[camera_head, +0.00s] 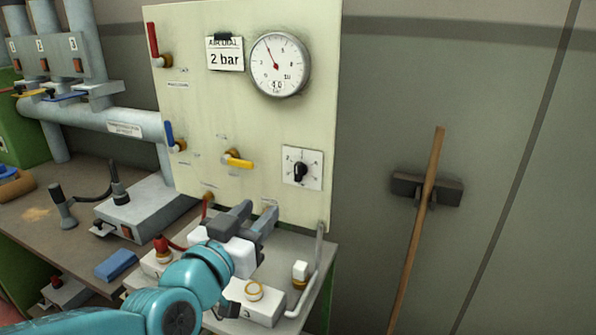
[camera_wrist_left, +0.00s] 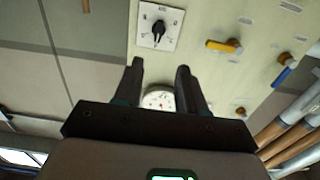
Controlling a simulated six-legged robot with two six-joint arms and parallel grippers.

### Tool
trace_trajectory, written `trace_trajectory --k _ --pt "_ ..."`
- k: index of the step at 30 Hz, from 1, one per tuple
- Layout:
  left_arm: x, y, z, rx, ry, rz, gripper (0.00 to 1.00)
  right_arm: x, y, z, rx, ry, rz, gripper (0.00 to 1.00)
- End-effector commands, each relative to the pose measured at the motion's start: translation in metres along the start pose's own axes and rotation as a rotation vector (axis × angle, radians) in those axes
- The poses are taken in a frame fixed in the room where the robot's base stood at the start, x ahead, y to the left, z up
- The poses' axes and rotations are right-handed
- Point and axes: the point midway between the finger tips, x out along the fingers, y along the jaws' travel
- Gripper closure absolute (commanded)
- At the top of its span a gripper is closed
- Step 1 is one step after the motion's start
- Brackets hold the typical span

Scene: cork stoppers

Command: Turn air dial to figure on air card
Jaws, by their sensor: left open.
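The air card (camera_head: 225,55), reading "AIR DIAL 2 bar", is clipped high on the cream panel. The air dial is a black knob (camera_head: 300,172) on a white square plate, lower right on the panel; its pointer's exact setting is too small to read. In the left wrist view the knob (camera_wrist_left: 158,31) shows beyond the fingertips. A round gauge (camera_head: 279,64) with a red needle pointing up-left and a small readout like 4.0 sits right of the card. My left gripper (camera_head: 256,211) is open and empty, below and left of the dial, apart from it. My right gripper is not visible.
A yellow valve handle (camera_head: 238,160) sits left of the dial; blue (camera_head: 170,134) and red (camera_head: 153,43) handles line the panel's left edge. A white box with a ring (camera_head: 255,290) and a grey pipe (camera_head: 319,262) stand below. A broom (camera_head: 421,215) leans against the right wall.

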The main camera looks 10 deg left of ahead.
Motion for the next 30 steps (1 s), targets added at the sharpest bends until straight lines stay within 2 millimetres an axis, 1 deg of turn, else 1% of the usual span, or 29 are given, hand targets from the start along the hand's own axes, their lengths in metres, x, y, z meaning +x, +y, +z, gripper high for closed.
trace_trajectory --k 2,5,8,15,18,21,25,30 --pt "0.005 0.000 -0.001 0.000 -0.001 0.000 0.60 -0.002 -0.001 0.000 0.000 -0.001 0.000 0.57" --pt "0.019 0.001 -0.001 0.001 -0.002 0.000 0.60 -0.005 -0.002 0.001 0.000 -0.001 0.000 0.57" --pt "0.040 0.000 -0.002 0.001 -0.003 0.000 0.60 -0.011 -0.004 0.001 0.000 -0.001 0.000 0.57" --pt "0.098 0.001 -0.003 0.000 -0.002 0.001 0.60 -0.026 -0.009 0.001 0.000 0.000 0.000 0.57" --pt "0.120 0.001 -0.003 0.000 -0.001 0.000 0.60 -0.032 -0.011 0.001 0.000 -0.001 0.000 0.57" --pt "0.137 0.001 -0.002 0.001 -0.001 0.000 0.60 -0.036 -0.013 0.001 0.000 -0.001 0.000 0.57" --pt "0.152 0.000 -0.001 0.000 -0.001 0.000 0.60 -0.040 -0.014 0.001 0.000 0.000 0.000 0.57" --pt "0.160 0.000 0.000 0.000 0.000 0.000 0.60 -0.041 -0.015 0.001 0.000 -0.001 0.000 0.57"
